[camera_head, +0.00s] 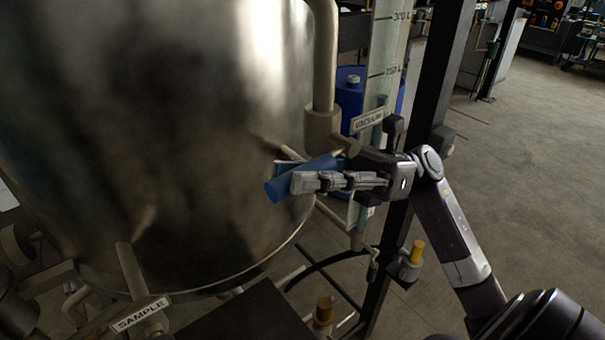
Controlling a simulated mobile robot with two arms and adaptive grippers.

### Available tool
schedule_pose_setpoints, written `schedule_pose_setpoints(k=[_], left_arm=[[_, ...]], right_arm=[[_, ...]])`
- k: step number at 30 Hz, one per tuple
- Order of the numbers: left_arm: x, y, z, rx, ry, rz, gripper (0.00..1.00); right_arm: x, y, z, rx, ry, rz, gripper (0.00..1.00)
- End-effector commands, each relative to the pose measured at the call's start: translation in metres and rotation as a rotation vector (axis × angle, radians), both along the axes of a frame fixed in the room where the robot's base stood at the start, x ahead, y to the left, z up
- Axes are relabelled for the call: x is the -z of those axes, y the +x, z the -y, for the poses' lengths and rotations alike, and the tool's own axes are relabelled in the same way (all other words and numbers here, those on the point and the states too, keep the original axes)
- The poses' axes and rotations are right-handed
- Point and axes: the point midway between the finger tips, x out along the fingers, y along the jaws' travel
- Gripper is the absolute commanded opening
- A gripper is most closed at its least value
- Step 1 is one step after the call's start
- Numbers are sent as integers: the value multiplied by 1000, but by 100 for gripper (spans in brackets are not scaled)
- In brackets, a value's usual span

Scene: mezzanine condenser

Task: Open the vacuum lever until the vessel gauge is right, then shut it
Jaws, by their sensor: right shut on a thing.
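The blue vacuum lever (285,187) sticks out to the left below a pale pipe, beside the steel vessel (170,120). A small tag (367,119), partly covered and seemingly reading VACUUM, is just above it. My right gripper (300,182) reaches in from the right and is shut on the blue lever, its fingers along the handle. The lever's blue end shows past the fingertips. Its pivot is mostly hidden behind my gripper. A sight tube (386,50) with litre marks stands behind. No dial gauge can be made out. My left gripper is not in view.
A SAMPLE tag (140,313) hangs on a pipe at the lower left. A dark upright post (432,80) stands just behind my right wrist. Yellow-handled valves (417,252) and hoses are below. Blue drums (350,92) stand behind the pipe. Open floor lies to the right.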

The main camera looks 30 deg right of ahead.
Motion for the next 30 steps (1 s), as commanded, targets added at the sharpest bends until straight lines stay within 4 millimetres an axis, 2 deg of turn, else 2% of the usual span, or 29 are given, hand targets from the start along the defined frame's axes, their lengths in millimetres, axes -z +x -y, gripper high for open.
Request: schedule_pose_setpoints(k=[15, 21, 30], left_arm=[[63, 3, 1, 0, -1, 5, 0], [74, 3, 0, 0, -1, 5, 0], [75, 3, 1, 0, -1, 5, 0]], right_arm=[[36, 1, 7, 3, -361, 33, 0], [45, 1, 13, 4, -521, 45, 0], [56, 2, 22, 1, -689, 55, 0]])
